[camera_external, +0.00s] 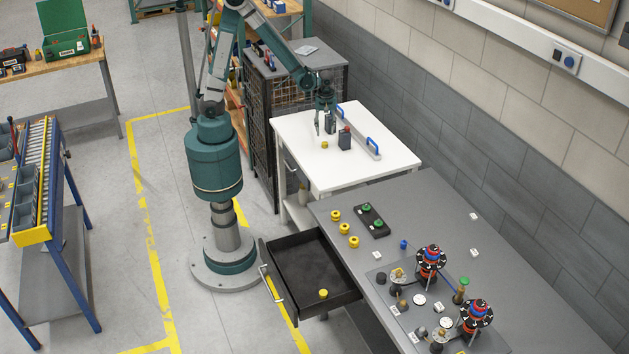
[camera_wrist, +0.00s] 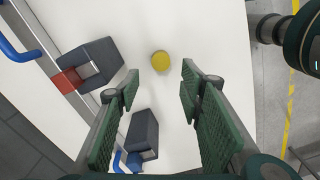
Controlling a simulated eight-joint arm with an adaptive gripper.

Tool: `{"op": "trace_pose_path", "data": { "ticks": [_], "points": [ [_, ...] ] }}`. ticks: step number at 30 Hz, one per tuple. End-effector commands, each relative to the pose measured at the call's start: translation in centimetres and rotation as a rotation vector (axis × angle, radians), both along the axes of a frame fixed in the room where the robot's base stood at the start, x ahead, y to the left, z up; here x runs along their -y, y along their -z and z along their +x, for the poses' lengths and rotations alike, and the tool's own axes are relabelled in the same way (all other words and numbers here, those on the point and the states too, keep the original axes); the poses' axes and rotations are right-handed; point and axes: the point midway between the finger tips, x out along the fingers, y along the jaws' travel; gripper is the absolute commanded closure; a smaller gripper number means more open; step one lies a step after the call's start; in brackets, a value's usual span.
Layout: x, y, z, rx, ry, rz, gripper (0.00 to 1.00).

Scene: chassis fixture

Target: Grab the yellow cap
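A small round yellow cap (camera_external: 324,145) lies on the white table (camera_external: 300,135). In the wrist view the yellow cap (camera_wrist: 161,61) shows just beyond my fingertips, about centred between them. My gripper (camera_wrist: 160,90) is open and empty, its green padded fingers apart on either side. In the outside view my gripper (camera_external: 325,125) is above the white table, close to the cap; the exact height is hard to tell. More yellow caps (camera_external: 344,228) stand on the grey bench, and one yellow cap (camera_external: 323,293) lies in the open drawer.
A dark block with a red part (camera_wrist: 92,65) and another dark block (camera_wrist: 143,135) stand left of the cap, the second near my left finger. A rail with blue handles (camera_external: 372,147) runs along the table's far side. The white surface right of the cap is clear.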

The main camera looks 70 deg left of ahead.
Motion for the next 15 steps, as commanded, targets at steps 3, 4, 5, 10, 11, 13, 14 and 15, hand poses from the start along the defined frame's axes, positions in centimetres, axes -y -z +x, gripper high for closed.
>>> {"op": "trace_pose_path", "data": {
  "ticks": [3,4,5,10,11,13,14,15],
  "points": [
    [0.0,0.0,0.0,0.0,0.0,0.0,0.62],
    [0.0,0.0,0.0,0.0,0.0,0.0,0.62],
    [0.0,0.0,0.0,0.0,0.001,0.0,0.62],
    [0.0,0.6,0.0,0.0,0.001,0.0,0.62],
    [0.0,0.8,0.1,0.0,0.001,0.0,0.62],
    [0.0,1.3,0.1,0.001,0.001,0.0,0.62],
    [0.0,1.5,0.1,0.001,0.001,0.0,0.62],
    [0.0,1.8,0.1,0.001,0.001,0.0,0.62]
  ]
}}
